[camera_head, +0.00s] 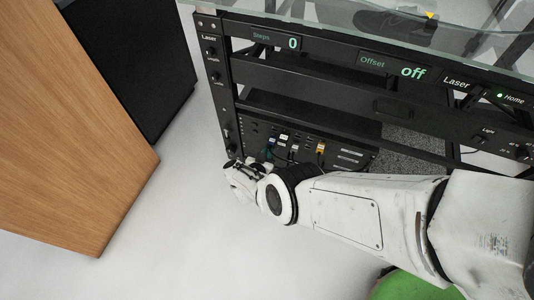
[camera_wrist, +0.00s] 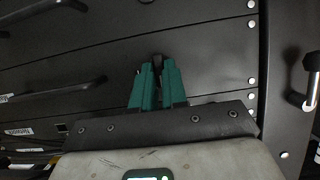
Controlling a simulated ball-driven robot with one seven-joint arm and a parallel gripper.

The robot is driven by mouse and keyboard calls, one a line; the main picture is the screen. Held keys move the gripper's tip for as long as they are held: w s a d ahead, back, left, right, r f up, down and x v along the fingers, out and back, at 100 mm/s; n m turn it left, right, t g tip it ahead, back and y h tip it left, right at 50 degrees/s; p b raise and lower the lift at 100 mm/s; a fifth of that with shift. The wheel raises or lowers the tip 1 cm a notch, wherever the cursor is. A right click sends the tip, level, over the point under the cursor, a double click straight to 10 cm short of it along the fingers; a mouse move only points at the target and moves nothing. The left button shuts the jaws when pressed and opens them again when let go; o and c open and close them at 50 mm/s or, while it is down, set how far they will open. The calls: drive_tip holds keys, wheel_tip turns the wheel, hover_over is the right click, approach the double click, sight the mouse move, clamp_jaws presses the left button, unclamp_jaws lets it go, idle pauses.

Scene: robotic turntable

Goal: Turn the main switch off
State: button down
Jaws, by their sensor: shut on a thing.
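The main switch (camera_wrist: 157,60) appears to be the small black piece between my fingertips in the wrist view; no label on it is readable and its setting cannot be told. My gripper (camera_wrist: 156,72) has green fingers, close together and shut on that piece, in front of a dark panel. In the head view my gripper (camera_head: 236,170) is at the lower left of the black turntable rack (camera_head: 310,78), beside its left post; my wrist hides part of that spot, and the switch cannot be made out there.
The rack displays read Steps 0 (camera_head: 277,41) and Offset off (camera_head: 393,67). Several knobs line the left post. A unit with plugged cables (camera_head: 310,147) is low in the rack. A wooden cabinet (camera_head: 65,120) stands at left, with clear pale floor (camera_head: 160,220) between.

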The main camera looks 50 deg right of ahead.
idle(0.7)
drive_tip(key=c, duration=1.2)
unclamp_jaws()
drive_tip(key=shift+o, duration=0.2)
drive_tip(key=p+v, duration=0.6)
drive_tip(key=v, duration=0.4)
drive_tip(key=shift+a, duration=0.35)
drive_tip(key=shift+d, duration=0.1)
